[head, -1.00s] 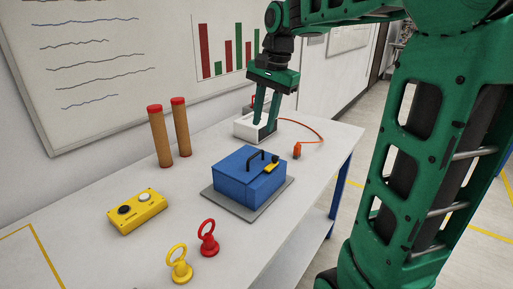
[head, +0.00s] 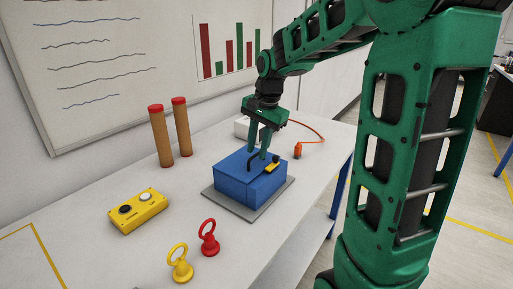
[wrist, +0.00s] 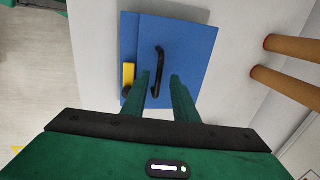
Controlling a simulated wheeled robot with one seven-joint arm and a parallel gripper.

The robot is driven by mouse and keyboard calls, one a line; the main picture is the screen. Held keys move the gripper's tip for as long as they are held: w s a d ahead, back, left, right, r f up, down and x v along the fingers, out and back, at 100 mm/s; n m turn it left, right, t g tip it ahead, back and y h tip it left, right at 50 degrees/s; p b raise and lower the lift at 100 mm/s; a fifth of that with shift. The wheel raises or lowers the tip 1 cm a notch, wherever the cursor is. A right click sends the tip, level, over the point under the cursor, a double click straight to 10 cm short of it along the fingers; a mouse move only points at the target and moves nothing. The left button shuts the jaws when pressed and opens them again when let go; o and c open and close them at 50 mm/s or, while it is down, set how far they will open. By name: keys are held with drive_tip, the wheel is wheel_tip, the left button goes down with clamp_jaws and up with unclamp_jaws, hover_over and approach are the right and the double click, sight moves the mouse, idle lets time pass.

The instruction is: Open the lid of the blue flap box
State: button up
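The blue flap box (head: 238,187) sits on a grey plate (head: 229,207) on the white table, with its lid closed. A black handle (wrist: 158,70) stands on the lid, and a yellow latch (head: 272,167) is at the lid's edge; the latch also shows in the wrist view (wrist: 128,76). My gripper (head: 258,153) points down just above the lid, at the handle. In the wrist view my gripper (wrist: 160,78) is open, its two fingers apart with the near end of the handle showing between them. Contact with the handle cannot be made out.
A yellow button box (head: 138,211), a yellow ring-topped piece (head: 181,264) and a red one (head: 209,238) stand left and in front of the box. Two brown red-capped cylinders (head: 161,138) stand behind. A white device (head: 243,127) with an orange cable is at the back.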

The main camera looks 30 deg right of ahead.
clamp_jaws()
drive_tip(key=shift+w, duration=0.1)
idle(1.2)
